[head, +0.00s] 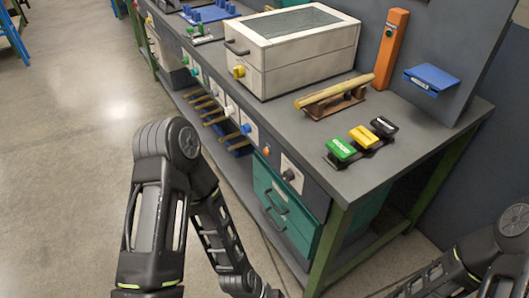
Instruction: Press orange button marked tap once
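A small orange button (266,151) is on the front panel of the workbench, between a blue knob (246,129) and a dark knob (288,175) on a pale plate. Any marking on it is too small to read. My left arm comes down in front of the bench and runs out at the bottom edge; its gripper is not visible. My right arm shows at the lower right corner, and its gripper is outside the picture too. Neither arm visibly touches the button.
The workbench (408,160) carries a white lidded box (300,58), a wooden piece on a stand (330,95), an orange post (391,48), and green (341,149), yellow (363,137) and black (384,126) blocks. Teal drawers (284,209) are below. The floor at left is clear.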

